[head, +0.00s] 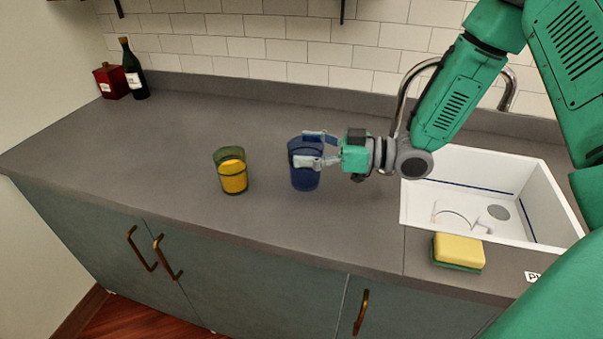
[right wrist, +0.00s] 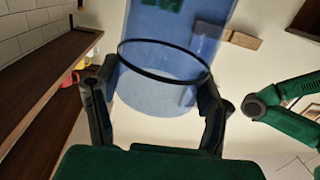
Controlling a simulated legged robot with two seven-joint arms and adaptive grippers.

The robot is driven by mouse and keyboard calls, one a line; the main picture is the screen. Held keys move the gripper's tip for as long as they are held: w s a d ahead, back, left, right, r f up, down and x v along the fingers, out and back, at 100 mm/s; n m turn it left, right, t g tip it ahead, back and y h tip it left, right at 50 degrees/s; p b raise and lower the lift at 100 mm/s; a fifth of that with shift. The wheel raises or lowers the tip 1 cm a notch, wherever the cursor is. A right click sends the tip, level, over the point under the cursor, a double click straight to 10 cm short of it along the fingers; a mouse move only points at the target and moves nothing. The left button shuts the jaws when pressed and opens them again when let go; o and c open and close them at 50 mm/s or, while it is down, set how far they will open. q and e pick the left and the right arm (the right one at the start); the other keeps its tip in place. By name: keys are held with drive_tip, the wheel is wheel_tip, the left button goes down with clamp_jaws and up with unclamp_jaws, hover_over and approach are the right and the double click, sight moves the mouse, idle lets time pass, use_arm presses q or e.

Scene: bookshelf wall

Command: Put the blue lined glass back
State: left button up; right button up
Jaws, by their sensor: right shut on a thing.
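The blue glass (head: 304,180) is upright at the middle of the counter, left of the sink. My right gripper (head: 312,150) comes in from the right and is shut on its upper part, one finger on each side. I cannot tell whether the glass's bottom touches the counter. In the right wrist view, the clear blue glass (right wrist: 160,92) with a dark line around it fills the space between the fingers of the right gripper (right wrist: 158,98). My left gripper is not in view.
A white sink (head: 415,205) and a yellow-green sponge (head: 459,250) are at right. A dark bottle (head: 134,75) and red container (head: 110,82) stand back left. Dark shelves (right wrist: 45,75) show in the right wrist view.

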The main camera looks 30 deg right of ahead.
sight(319, 171)
drive_tip(key=shift+d+f, duration=0.1)
drive_tip(key=shift+f, duration=0.4)
drive_tip(key=f, duration=0.1)
drive_tip(key=a+f, duration=0.1)
drive_tip(key=f, duration=0.1)
drive_tip(key=shift+w+a+f, duration=0.15)
drive_tip(key=shift+w+a, duration=0.1)
drive_tip(key=shift+a+f, duration=0.3)
drive_tip(key=shift+f, duration=0.1)
drive_tip(key=shift+s+d+f, duration=0.1)
drive_tip(key=shift+d+f, duration=0.05)
drive_tip(key=shift+d, duration=0.35)
drive_tip(key=o, duration=1.7)
drive_tip(key=shift+d, duration=0.35)
drive_tip(key=shift+a, duration=0.35)
drive_tip(key=shift+s+d, duration=0.25)
drive_tip(key=shift+s, duration=0.05)
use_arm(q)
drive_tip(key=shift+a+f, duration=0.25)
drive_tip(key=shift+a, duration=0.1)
use_arm(e)
drive_tip(key=v, duration=1.1)
drive_tip(key=shift+d, duration=0.15)
drive_tip(key=shift+r, duration=0.25)
